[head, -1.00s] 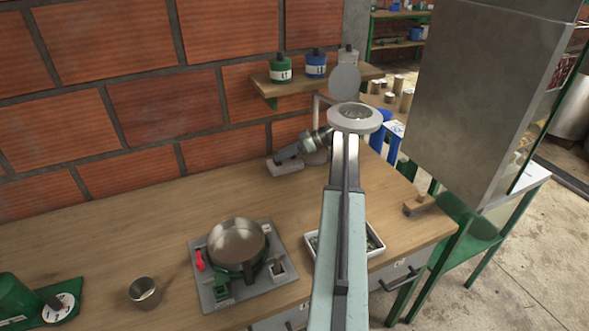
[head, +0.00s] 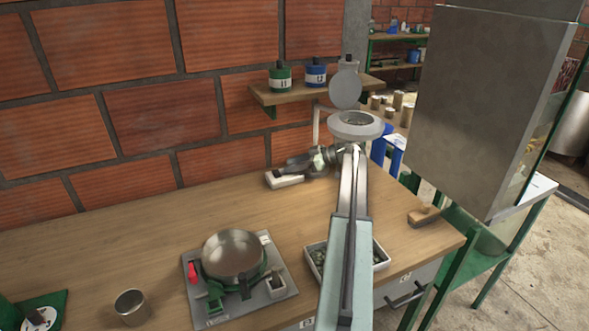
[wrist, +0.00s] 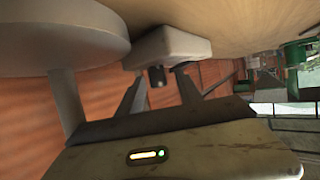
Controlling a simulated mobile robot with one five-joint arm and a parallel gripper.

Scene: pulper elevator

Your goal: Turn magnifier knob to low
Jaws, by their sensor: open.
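The magnifier has a pale round head (head: 357,124) with its lid (head: 345,88) raised, above the bench's back right. A small white block (head: 286,180) lies on the bench below and left of it. In the wrist view, the white block (wrist: 176,45) carries a short black knob (wrist: 157,77). My gripper (head: 290,166) is at the block in the head view. In the wrist view my gripper (wrist: 159,90) is open, its fingers either side of the knob; contact cannot be told. No low mark is readable. My arm and gripper hide the knob in the head view.
A brick wall (head: 150,130) stands close behind. A shelf (head: 310,92) with bottles is above. A pale disc (wrist: 60,38) and a post (wrist: 66,103) are close to the left finger in the wrist view. A pan (head: 232,252) and cup (head: 131,306) stand front left.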

